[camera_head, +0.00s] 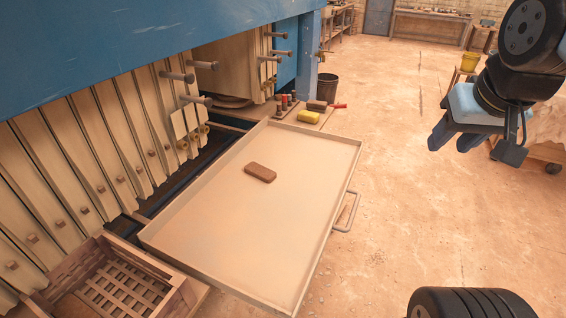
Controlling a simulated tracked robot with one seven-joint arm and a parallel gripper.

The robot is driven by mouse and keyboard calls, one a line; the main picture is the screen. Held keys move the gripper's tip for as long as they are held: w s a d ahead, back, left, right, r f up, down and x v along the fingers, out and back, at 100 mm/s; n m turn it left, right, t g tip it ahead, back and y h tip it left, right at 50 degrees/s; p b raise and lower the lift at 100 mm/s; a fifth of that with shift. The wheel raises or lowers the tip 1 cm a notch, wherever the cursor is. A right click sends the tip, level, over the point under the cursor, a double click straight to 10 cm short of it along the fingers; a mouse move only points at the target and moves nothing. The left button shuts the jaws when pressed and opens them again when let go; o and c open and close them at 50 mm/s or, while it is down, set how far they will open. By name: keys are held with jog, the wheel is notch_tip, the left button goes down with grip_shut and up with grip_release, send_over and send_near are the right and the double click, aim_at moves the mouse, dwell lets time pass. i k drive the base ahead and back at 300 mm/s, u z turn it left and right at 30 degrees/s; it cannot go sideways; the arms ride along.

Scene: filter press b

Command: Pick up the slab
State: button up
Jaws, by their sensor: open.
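A small brown slab (260,172) lies flat in the large shallow tan tray (220,265), in the upper middle of its floor. Nothing touches the slab. My gripper (448,143) hangs at the upper right, above the floor and to the right of the tray. Its blue fingers point down and left, apart and empty. It is well clear of the slab.
The blue press with its row of tan plates (95,145) borders the tray's left side, with several handles jutting out. A wooden crate (125,285) stands at the lower left. A yellow sponge (308,117) and small bottles lie beyond the tray.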

aim_at(260, 172)
jog(key=z, duration=1.15)
jog(key=k, duration=1.85)
jog(key=u, duration=1.3)
jog(key=i, duration=1.7)
jog(key=z, duration=0.05)
